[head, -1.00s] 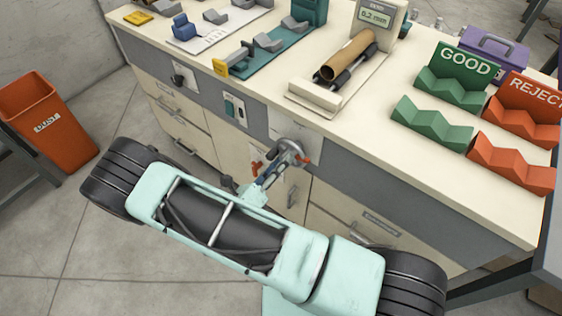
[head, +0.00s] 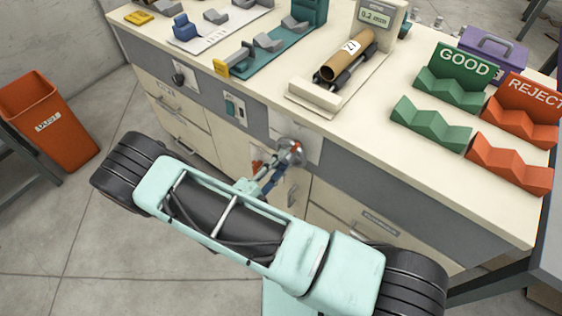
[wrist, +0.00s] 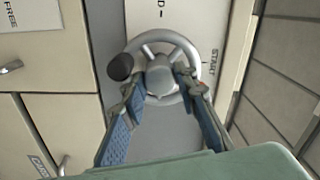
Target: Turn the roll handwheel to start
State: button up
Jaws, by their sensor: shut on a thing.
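The grey roll handwheel (head: 290,151) is on the front panel of the bench. In the wrist view the handwheel (wrist: 160,43) shows a rim, spokes, a round hub and a black knob (wrist: 120,67) at its left. My gripper (wrist: 160,86) is shut on the handwheel, with one finger on each side of the hub; the exact contact is partly hidden. The word START (wrist: 213,64) is on the plate right of the wheel. The brown cardboard roll (head: 345,55) lies on the bench-top stand, with a white label facing up.
A green GOOD rack (head: 432,124) and an orange REJECT rack (head: 510,163) stand at the right of the bench. A switch (head: 235,109) and a knob (head: 179,76) are left of the wheel. An orange bin (head: 46,118) stands on the floor at left.

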jog(key=shift+f+n, duration=0.1)
jog(key=shift+n, duration=1.8)
jog(key=o, duration=1.2)
jog(key=shift+c, duration=0.2)
jog(key=v, duration=1.2)
